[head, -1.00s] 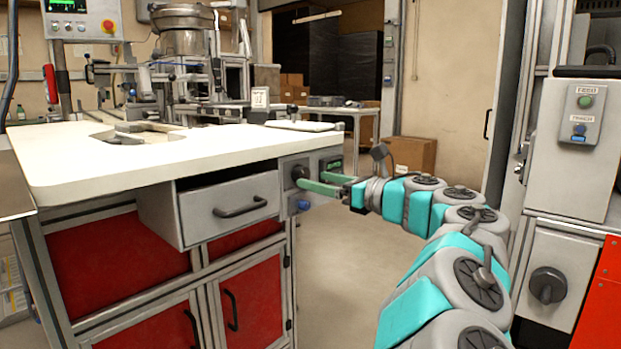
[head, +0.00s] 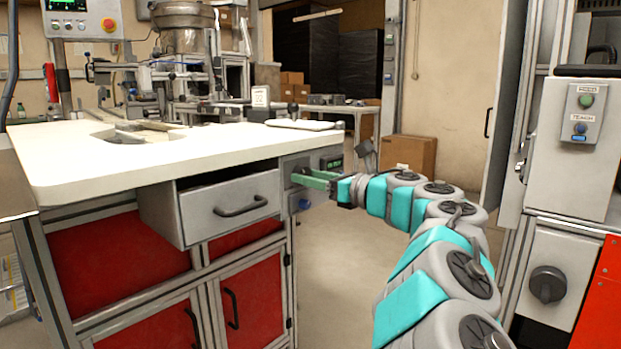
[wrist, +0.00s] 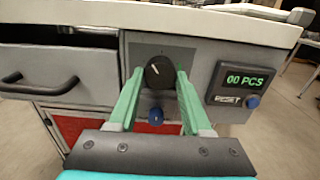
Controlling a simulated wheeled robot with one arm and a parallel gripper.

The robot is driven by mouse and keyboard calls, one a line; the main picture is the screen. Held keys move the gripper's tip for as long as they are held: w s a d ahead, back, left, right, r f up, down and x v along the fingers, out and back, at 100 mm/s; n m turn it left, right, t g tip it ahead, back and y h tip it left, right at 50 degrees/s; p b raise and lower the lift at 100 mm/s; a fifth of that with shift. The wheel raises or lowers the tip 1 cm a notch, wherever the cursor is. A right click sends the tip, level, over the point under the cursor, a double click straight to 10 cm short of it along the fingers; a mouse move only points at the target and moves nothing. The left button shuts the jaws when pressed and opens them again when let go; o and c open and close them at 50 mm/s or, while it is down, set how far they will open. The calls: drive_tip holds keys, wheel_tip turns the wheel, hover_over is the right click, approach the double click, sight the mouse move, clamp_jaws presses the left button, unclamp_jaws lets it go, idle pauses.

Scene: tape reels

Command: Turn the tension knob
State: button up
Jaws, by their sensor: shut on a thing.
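A round black knob (wrist: 159,73) with a white pointer line sits on the grey panel at the bench's right end. Its pointer leans up and slightly left in the wrist view. My gripper (wrist: 161,75) has its two green fingers on either side of this knob and is shut on it. In the head view my gripper (head: 307,178) reaches the panel from the right, and its fingers hide the knob there. I cannot read any label by the knob.
A blue button (wrist: 155,114) sits just below the knob. A counter display (wrist: 244,82) reading "00 PCS" is to its right, with another blue button. An open drawer (head: 230,208) juts out on the left. The white benchtop (head: 170,160) overhangs the panel.

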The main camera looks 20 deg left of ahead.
clamp_jaws()
